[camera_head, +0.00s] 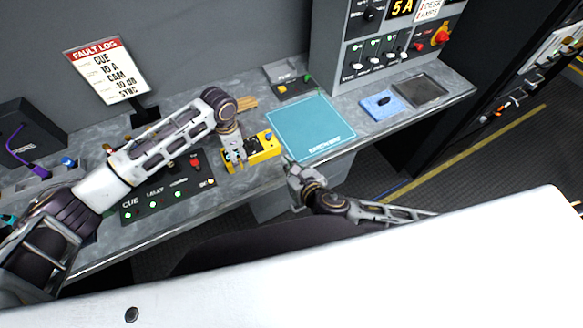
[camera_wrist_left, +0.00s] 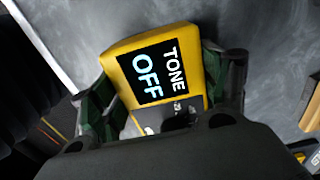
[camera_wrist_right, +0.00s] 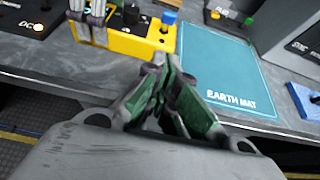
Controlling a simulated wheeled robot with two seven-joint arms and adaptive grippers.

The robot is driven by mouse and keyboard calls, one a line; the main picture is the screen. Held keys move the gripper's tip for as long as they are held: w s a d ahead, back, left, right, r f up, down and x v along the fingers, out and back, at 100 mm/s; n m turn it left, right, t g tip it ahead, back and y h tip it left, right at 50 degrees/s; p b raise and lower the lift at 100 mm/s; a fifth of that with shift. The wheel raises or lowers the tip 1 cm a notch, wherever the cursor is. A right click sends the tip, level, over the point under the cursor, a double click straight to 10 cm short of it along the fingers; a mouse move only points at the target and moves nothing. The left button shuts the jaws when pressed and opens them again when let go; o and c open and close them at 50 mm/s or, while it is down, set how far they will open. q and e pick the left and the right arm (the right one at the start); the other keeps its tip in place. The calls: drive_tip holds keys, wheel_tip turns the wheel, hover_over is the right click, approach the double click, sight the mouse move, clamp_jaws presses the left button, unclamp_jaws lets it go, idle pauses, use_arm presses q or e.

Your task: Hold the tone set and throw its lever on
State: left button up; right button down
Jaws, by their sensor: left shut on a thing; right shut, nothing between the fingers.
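The yellow tone set (camera_head: 266,150) lies on the grey counter, left of the teal earth mat. In the left wrist view the tone set (camera_wrist_left: 192,73) has a black display reading "TONE OFF". My left gripper (camera_head: 236,161) is shut on the tone set, one finger on each side of its body. In the right wrist view the tone set (camera_wrist_right: 137,42) shows a blue-capped part (camera_wrist_right: 169,18), perhaps its lever, at its right end. My right gripper (camera_wrist_right: 163,65) is shut and empty, in front of the counter edge by the tone set and the mat.
The earth mat (camera_head: 311,128) lies flat to the right. A blue pad (camera_head: 383,105) and dark tray (camera_head: 420,91) lie beyond it. A panel with CUE and TALLY labels (camera_head: 170,186) is on the left. A fault log sign (camera_head: 106,72) stands behind.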

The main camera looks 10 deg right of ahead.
sight(269, 139)
drive_tip(key=x, duration=0.6)
drive_tip(key=shift+w+f, duration=0.1)
drive_tip(key=shift+w, duration=0.2)
drive_tip(key=shift+w+a+r, duration=0.15)
drive_tip(key=shift+w+r, duration=0.05)
drive_tip(key=shift+w, duration=0.25)
drive_tip(key=shift+w+a+r, duration=0.15)
drive_tip(key=shift+w, duration=0.3)
drive_tip(key=shift+w+a+r, duration=0.15)
drive_tip(key=shift+w+r, duration=0.1)
drive_tip(key=shift+w, duration=0.6)
